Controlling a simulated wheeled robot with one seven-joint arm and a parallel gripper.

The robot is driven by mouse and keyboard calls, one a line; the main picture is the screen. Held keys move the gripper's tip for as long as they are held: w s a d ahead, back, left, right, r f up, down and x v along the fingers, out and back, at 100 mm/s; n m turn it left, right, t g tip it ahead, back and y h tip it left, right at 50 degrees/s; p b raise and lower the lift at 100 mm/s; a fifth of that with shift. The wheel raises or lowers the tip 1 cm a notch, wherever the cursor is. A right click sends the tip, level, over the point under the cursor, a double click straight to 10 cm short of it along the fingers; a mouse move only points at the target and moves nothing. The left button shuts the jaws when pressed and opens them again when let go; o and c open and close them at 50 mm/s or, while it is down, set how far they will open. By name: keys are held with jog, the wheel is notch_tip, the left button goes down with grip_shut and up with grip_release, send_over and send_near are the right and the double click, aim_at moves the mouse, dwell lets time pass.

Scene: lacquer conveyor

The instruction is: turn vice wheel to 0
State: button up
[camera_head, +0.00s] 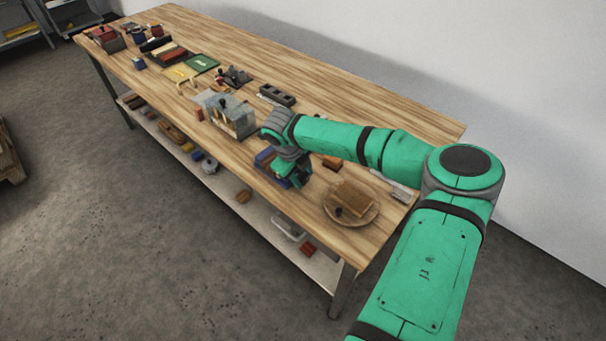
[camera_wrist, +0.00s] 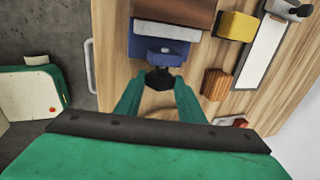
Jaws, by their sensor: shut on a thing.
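The blue vice (camera_head: 265,157) stands near the front edge of the wooden bench, partly behind my gripper (camera_head: 296,178) in the head view. In the wrist view the blue vice (camera_wrist: 160,48) is at top centre, with a dark wheel (camera_wrist: 160,77) on its near side. My gripper (camera_wrist: 158,88) has its two green fingers on either side of the wheel and is shut on it. The fingertips partly cover the wheel, and I cannot read any mark or number on it.
A round wooden board (camera_head: 365,216) with a block on it lies to the right. An orange-brown block (camera_wrist: 215,84) and a yellow block (camera_wrist: 237,26) stand beside the vice. A grey box (camera_head: 232,118) stands farther left on the bench (camera_head: 340,110). The back strip is clear.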

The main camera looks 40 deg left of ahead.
jog(key=shift+s+f+t, duration=0.1)
jog(key=shift+s+t, duration=0.1)
jog(key=shift+t, duration=0.9)
jog(key=shift+s+f+t, duration=0.1)
jog(key=shift+s+t, duration=0.1)
jog(key=shift+t, duration=0.9)
jog(key=o, duration=1)
jog(key=shift+o, duration=0.2)
